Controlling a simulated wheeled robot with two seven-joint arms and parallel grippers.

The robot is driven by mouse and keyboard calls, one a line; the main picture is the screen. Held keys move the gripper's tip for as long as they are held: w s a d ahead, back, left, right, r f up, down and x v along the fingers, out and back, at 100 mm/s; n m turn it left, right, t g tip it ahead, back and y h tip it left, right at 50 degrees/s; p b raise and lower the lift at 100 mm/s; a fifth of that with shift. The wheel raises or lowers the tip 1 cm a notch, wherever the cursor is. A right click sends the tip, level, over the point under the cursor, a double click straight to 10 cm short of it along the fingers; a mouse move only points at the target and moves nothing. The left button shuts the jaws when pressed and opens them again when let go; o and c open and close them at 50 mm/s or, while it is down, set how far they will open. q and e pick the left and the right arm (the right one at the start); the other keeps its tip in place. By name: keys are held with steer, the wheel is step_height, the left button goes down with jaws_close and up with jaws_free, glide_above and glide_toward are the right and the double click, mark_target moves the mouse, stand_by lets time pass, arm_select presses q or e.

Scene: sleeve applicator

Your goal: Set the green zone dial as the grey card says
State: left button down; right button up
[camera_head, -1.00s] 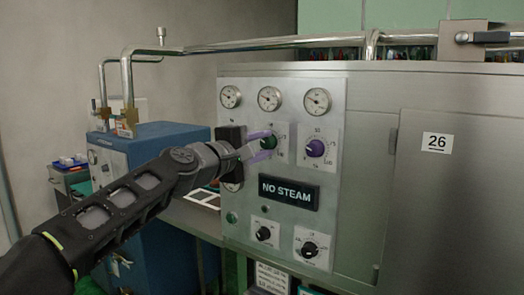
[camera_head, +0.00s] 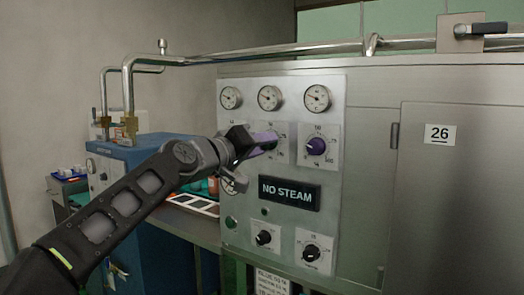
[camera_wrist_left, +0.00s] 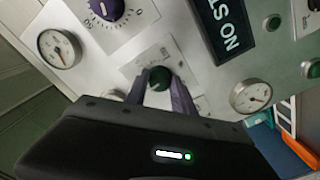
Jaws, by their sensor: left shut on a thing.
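The green zone dial shows in the left wrist view as a dark green knob (camera_wrist_left: 159,78) on a white scale plate of the steel control panel (camera_head: 235,112). My left gripper (camera_head: 268,142) is at this dial, and its two purple fingers (camera_wrist_left: 168,92) are shut on the knob from either side. In the head view the fingers and wrist hide the knob, so its pointer setting cannot be read. The purple dial (camera_head: 316,146) is just to the right, on its own scale plate. The grey card cannot be made out. My right gripper is not in view.
Gauges (camera_head: 269,98) line the panel top. A NO STEAM sign (camera_head: 289,193) and two black dials (camera_head: 311,253) are below. A blue cabinet (camera_head: 150,240) stands left of the panel. A steel door marked 26 (camera_head: 438,200) is on the right.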

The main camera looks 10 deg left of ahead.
arm_select(q)
steer(key=shift+f+m, duration=0.15)
steer(key=shift+m, duration=0.45)
steer(key=c, duration=1.1)
jaws_free()
steer(key=shift+o, duration=0.2)
steer(key=b+v, duration=0.2)
steer(key=v, duration=0.6)
steer(key=shift+b, duration=0.35)
